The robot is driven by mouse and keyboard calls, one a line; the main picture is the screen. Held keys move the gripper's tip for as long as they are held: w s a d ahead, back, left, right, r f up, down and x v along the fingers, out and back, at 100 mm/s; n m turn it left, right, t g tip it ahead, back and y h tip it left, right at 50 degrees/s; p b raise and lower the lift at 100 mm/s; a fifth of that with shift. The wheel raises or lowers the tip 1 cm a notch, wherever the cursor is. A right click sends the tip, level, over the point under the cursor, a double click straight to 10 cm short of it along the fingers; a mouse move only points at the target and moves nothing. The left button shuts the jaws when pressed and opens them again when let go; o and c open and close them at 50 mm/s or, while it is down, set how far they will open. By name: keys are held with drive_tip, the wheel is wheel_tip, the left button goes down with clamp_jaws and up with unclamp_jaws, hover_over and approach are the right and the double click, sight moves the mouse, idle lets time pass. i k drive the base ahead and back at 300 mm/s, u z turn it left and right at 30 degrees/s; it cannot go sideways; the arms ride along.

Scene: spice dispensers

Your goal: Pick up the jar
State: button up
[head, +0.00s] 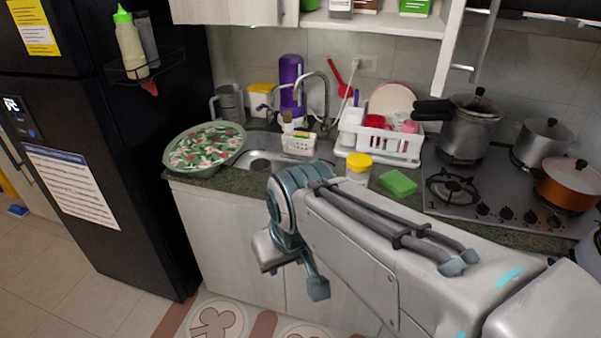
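A clear jar with a yellow lid (358,168) stands upright on the dark green counter, close to its front edge. It is between the sink and the stove, just behind my raised arm, which passes close to its base in the picture. My gripper (294,277) hangs in front of the cabinet doors, to the left of the jar and lower in the picture, apart from it. One fingertip shows clearly. The other is not clearly seen, so I cannot tell how far the fingers are apart. I see nothing held.
A green sponge (398,182) lies right of the jar. A white dish rack (384,144) stands behind it. The stove (473,190) with several pots is at right. The sink (262,161) and a floral bowl (205,147) are at left, beside the black fridge (110,170).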

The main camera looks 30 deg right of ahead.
sight(362, 178)
drive_tip(key=u, duration=0.4)
drive_tip(key=i, duration=0.8)
drive_tip(key=z, duration=2.8)
drive_tip(key=i, duration=0.5)
drive_tip(key=z, duration=0.05)
